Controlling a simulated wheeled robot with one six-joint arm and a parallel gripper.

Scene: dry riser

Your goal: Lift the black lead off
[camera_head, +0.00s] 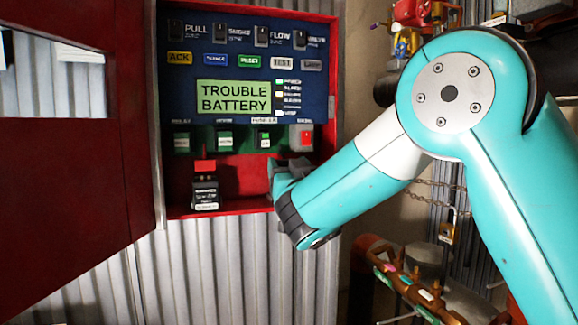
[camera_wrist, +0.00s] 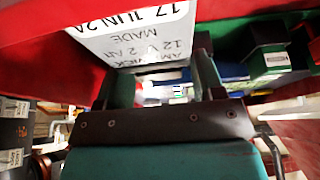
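A red cabinet (camera_head: 330,70) stands open with a control panel inside. I cannot clearly make out the black lead in either view. My gripper (camera_head: 288,168) is at the lower right of the cabinet opening, below the red-buttoned module. In the wrist view, the two fingers of my gripper (camera_wrist: 167,82) stand apart, with no held thing visible between them. A white label (camera_wrist: 135,38) reading "12 V 2 AH" upside down shows close beyond the fingers. In the head view my gripper and arm hide the cabinet's lower right corner.
A small dark labelled unit (camera_head: 205,192) with a red top stands on the cabinet floor, left of my gripper. The display (camera_head: 233,97) reads "TROUBLE BATTERY". The red door (camera_head: 75,200) hangs open at left. A padlock (camera_head: 449,232) and chain are at right.

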